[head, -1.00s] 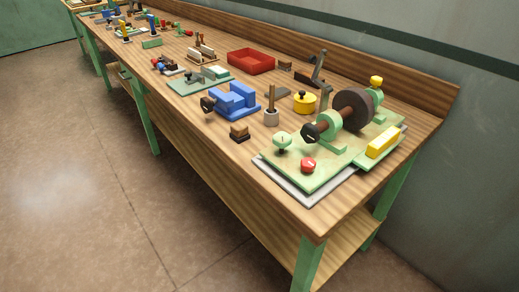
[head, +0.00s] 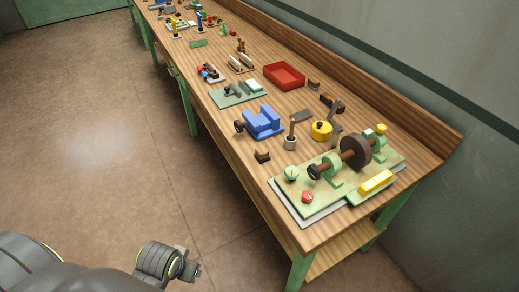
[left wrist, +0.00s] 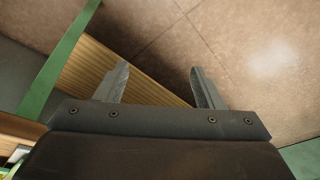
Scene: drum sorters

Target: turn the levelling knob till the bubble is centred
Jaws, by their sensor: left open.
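A machine with a dark wheel (head: 355,152) on a brown shaft stands on a green plate (head: 325,201) at the bench's near end. A round green knob (head: 291,173) sits at the plate's left corner; it looks like the levelling knob. A red knob (head: 308,197) is near the front edge. A long yellow block (head: 376,182), perhaps the level, lies along the right side; no bubble can be made out. My left gripper (head: 192,266) is over the floor, left of the bench and well apart from the machine. The left wrist view shows its jaws (left wrist: 160,82) open and empty.
A small dark block (head: 262,156), a blue vise (head: 262,122), a cup with a stick (head: 290,143) and a yellow pot (head: 321,131) stand close to the machine. A red tray (head: 284,76) is farther back. The floor beside the bench is clear.

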